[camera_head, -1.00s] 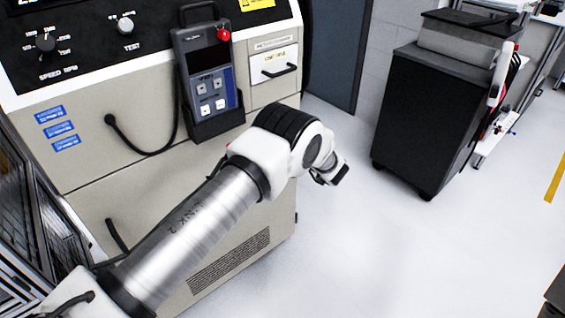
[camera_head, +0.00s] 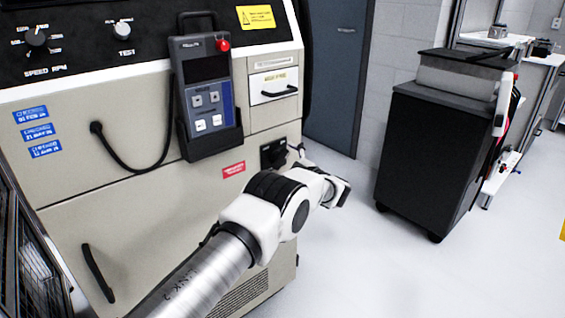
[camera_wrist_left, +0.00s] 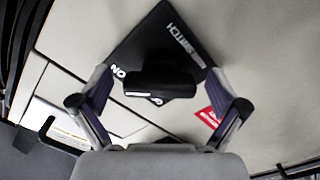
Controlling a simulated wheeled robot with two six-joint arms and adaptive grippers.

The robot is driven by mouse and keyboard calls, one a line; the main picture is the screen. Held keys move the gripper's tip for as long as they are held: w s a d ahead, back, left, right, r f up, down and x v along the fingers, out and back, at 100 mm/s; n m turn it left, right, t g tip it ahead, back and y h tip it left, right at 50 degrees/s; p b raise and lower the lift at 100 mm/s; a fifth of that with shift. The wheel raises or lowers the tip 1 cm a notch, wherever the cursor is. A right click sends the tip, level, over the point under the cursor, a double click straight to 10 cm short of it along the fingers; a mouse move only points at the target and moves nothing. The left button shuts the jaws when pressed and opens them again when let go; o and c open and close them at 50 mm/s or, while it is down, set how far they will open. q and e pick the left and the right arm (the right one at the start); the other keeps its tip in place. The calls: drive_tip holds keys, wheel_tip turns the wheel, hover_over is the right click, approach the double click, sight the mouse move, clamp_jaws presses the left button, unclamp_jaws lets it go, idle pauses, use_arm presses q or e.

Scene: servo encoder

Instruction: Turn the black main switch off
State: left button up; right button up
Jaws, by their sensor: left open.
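The black main switch (camera_head: 272,153) sits on the lower right of the beige machine's front, below the small drawer. In the left wrist view its dark plate (camera_wrist_left: 150,40) carries white "SWITCH" and "ON" lettering, and its black handle (camera_wrist_left: 160,84) lies crosswise in the picture. Another label is partly hidden under the handle. My left gripper (camera_wrist_left: 160,103) is open, with one finger at each side of the handle and visible gaps between. In the head view the left gripper (camera_head: 338,190) is small, in front of and right of the switch. My right gripper is not in view.
A red label (camera_head: 233,170) is left of the switch. A hand-held control unit (camera_head: 208,85) hangs in a holder above, with a looping black cable. A drawer with a handle (camera_head: 275,88) is above the switch. A black cabinet (camera_head: 430,150) stands right; the floor between is clear.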

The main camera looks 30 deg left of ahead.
use_arm(q)
drive_tip(key=c, duration=1.2)
drive_tip(key=shift+o, duration=0.2)
drive_tip(key=n+b, duration=0.3)
drive_tip(key=n, duration=0.1)
drive_tip(key=shift+f+n+b, duration=0.1)
drive_tip(key=shift+n+b, duration=0.25)
drive_tip(key=shift+n, duration=0.05)
drive_tip(key=n+b, duration=0.3)
drive_tip(key=n, duration=0.1)
drive_tip(key=n+b, duration=0.6)
drive_tip(key=shift+n, duration=0.3)
drive_tip(key=shift+s+r+n+b, duration=0.1)
drive_tip(key=shift+r+n+b, duration=0.2)
drive_tip(key=shift+n+b, duration=1.05)
